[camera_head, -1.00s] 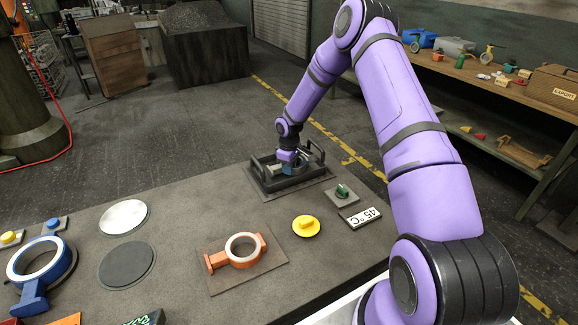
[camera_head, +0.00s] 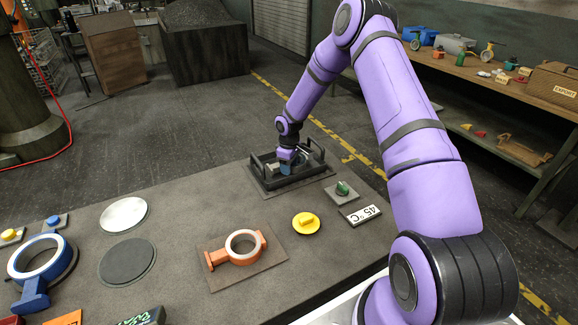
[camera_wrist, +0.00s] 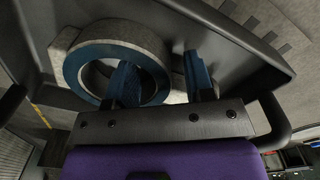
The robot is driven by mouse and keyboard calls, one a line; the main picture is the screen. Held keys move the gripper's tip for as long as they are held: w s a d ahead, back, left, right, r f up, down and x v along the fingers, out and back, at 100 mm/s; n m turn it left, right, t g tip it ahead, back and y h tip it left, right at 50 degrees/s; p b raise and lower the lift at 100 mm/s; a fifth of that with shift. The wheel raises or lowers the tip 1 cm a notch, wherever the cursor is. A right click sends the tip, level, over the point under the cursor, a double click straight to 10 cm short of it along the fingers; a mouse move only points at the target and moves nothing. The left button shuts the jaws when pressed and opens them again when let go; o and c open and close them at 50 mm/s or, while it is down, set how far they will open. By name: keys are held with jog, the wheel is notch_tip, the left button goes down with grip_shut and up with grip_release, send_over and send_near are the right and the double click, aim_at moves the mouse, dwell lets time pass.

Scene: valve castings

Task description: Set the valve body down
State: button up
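The valve body (camera_wrist: 72,70) shows in the wrist view as a thick ring with a blue face and a grey outer side. It rests within a dark, raised-sided tray (camera_head: 262,181) at the table's far edge. My gripper (camera_wrist: 160,80) is low inside the tray. One blue finger is in the ring's bore and the other is outside, with the ring's wall between them. A narrow gap seems to show beside the wall, so the fingers look parted. In the head view my gripper (camera_head: 287,166) hides most of the valve body.
A blue ring casting (camera_head: 32,287) lies at the left.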

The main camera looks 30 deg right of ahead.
jog(key=shift+f, duration=0.1)
notch_tip(320, 180, up, 11)
dwell(0.6)
dwell(0.6)
jog(key=s+a+r+m+t+h, duration=0.1)
jog(key=s+a+r, duration=0.1)
jog(key=s+r, duration=0.5)
jog(key=s+a+r+m, duration=0.15)
jog(key=s+r, duration=0.25)
jog(key=r, duration=0.7)
jog(key=s+a+r+m+t+h, duration=0.1)
jog(key=s+a+r, duration=0.3)
jog(key=r, duration=0.5)
jog(key=s+a+r+m+t, duration=0.1)
jog(key=s+r, duration=0.1)
jog(key=s, duration=0.7)
jog(key=s+a+r+m+t+y, duration=0.1)
jog(key=s+r, duration=0.2)
jog(key=s, duration=0.7)
jog(key=s+a+r+m+t+y, duration=0.1)
jog(key=s+r, duration=0.1)
jog(key=s, duration=0.7)
jog(key=shift+s+r, duration=0.15)
jog(key=shift+r, duration=0.1)
